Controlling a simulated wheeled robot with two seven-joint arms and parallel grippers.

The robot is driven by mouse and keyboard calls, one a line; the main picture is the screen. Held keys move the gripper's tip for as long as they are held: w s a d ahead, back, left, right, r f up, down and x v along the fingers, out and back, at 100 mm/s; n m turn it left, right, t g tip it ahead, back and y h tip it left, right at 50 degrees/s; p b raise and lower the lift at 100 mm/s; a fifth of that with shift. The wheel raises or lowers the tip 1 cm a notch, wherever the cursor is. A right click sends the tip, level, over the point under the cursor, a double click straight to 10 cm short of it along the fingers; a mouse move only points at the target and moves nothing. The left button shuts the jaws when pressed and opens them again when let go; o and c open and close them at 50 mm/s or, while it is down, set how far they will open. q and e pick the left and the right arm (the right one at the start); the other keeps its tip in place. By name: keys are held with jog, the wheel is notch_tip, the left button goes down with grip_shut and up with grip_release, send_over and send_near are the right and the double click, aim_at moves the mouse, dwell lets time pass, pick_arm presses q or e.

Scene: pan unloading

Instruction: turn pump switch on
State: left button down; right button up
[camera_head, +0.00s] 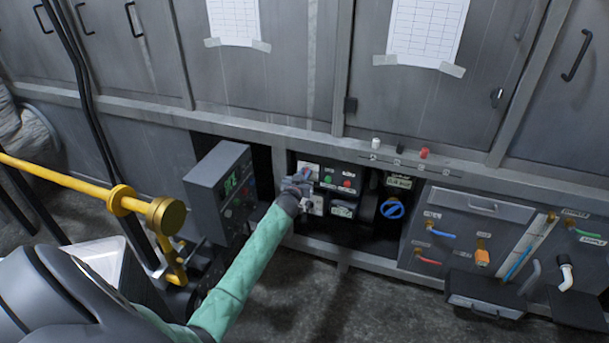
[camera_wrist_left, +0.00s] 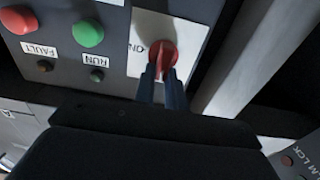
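The pump switch is a red rotary knob (camera_wrist_left: 163,52) on a white plate, with an "ON" label beside it in the left wrist view. My left gripper (camera_head: 297,184) reaches to the upper left of the control panel in the head view and largely hides the knob there. In the left wrist view its two dark fingers (camera_wrist_left: 161,82) are close together, with the narrow knob handle between their tips. They look shut on it, though the contact itself is partly hidden. My right gripper is not in view.
A blue round valve (camera_head: 392,208) sits farther right.

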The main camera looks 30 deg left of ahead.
pick_arm(q)
jog(key=shift+m, duration=0.4)
jog(key=shift+w+d+f+m+b, duration=0.1)
jog(key=shift+d+f+m+b, duration=0.2)
jog(key=shift+m, duration=2.55)
jog(key=shift+w+d+f+m+b, duration=0.15)
jog(key=shift+d+f+m, duration=0.2)
jog(key=shift+m, duration=2.55)
jog(key=shift+s+d+f+m+b, duration=0.1)
jog(key=shift+d+f+m+b, duration=0.2)
jog(key=shift+m, duration=2.55)
jog(key=c, duration=1.4)
grip_release()
jog(key=shift+w, duration=0.1)
jog(key=shift+c, duration=0.2)
jog(key=shift+f, duration=0.1)
